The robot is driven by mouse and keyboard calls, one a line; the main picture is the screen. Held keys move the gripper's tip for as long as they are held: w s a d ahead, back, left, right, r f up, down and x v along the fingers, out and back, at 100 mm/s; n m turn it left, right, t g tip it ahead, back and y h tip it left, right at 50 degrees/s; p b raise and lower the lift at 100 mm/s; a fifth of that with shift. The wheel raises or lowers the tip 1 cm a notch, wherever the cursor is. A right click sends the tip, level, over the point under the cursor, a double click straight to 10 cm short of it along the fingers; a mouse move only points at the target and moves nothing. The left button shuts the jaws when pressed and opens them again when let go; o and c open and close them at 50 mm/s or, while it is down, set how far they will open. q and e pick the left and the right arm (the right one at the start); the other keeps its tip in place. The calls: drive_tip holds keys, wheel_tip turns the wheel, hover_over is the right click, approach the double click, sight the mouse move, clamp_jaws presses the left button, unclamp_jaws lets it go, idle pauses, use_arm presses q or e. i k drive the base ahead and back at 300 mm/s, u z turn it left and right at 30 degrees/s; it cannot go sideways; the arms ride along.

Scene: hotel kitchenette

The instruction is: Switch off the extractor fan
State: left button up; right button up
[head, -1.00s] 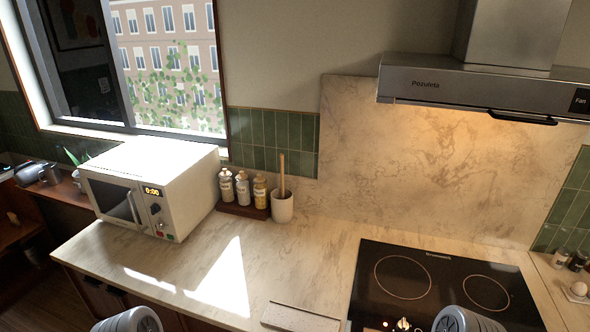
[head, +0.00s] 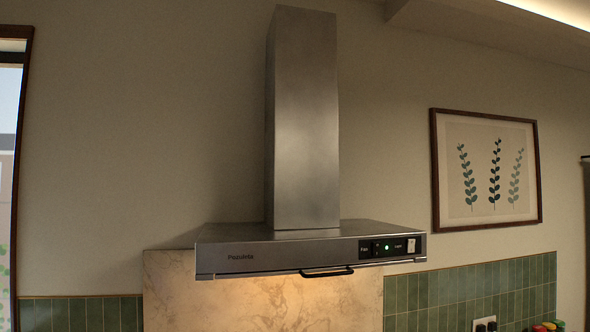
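The extractor fan is a steel hood (head: 300,250) with a tall chimney (head: 303,120), on the wall in the middle of the head view. A black control panel (head: 392,248) sits at the right of its front face. The panel has a small "Fan" label at its left, a lit green light (head: 387,247), a second label and a pale switch at its right end. A dark handle (head: 327,272) hangs under the front edge. Neither of my grippers is in view.
A framed leaf picture (head: 487,170) hangs right of the hood. A marble splashback (head: 262,305) and green tiles (head: 470,290) are below. A wall socket (head: 485,324) and colourful items (head: 545,326) show at bottom right. The space before the hood looks clear.

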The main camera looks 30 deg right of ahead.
sight(376, 246)
drive_tip(key=k, duration=0.5)
drive_tip(key=z, duration=0.05)
drive_tip(key=i, duration=0.5)
drive_tip(key=z, duration=1.5)
drive_tip(key=k, duration=0.5)
drive_tip(key=z, duration=0.7)
drive_tip(key=i, duration=0.8)
